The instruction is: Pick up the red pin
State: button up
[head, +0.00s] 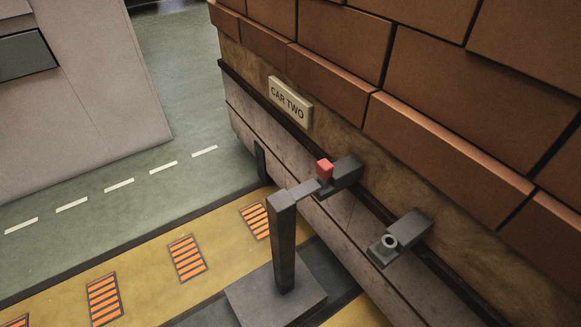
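The red pin (324,168) shows as a small red block-shaped head. It stands up at the join between a short grey bar and a dark grey bracket (347,173) on the side of the brick-clad car. Whatever part of the pin lies below its head is hidden. The short grey bar (303,188) runs from the bracket to the top of a dark grey post (284,245). My gripper is not in view in the head view, and nothing is touching the pin.
The post stands on a grey base plate (262,297). A "CAR TWO" sign (290,102) is on the car. Yellow floor with orange-striped patches (187,259) lies open at left.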

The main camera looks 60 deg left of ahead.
aim_at(324, 169)
jog(key=u, duration=2.1)
jog(key=k, duration=0.5)
jog(key=u, duration=1)
jog(key=i, duration=0.85)
jog(key=z, duration=0.65)
